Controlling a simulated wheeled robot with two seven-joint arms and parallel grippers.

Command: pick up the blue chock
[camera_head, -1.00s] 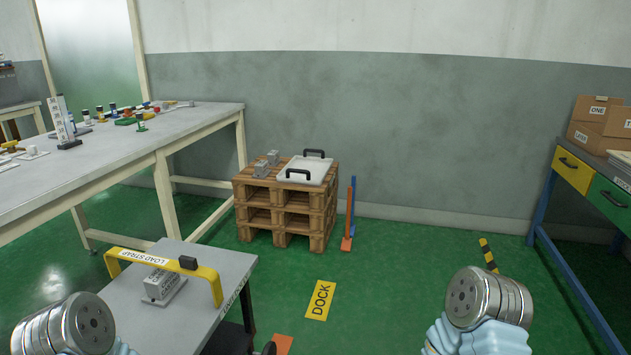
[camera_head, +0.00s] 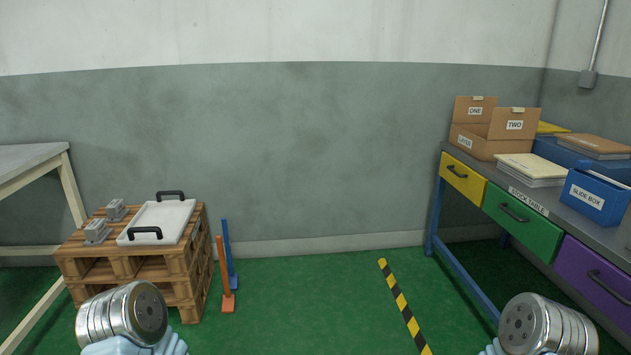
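The blue chock (camera_head: 229,252) stands on the green floor just right of the wooden pallet stack. It shows as a tall thin blue upright with a small foot. The orange chock (camera_head: 226,282) of the same shape stands in front of it and hides part of its lower left side. Only rounded metal parts of my two arms show at the bottom left and bottom right. Neither gripper is in view.
The pallet stack (camera_head: 182,268) carries a white tray (camera_head: 163,217) with black handles and grey blocks (camera_head: 97,231). A stock table (camera_head: 528,197) with drawers and boxes stands at right. Striped floor tape (camera_head: 405,306) crosses mostly clear floor between them.

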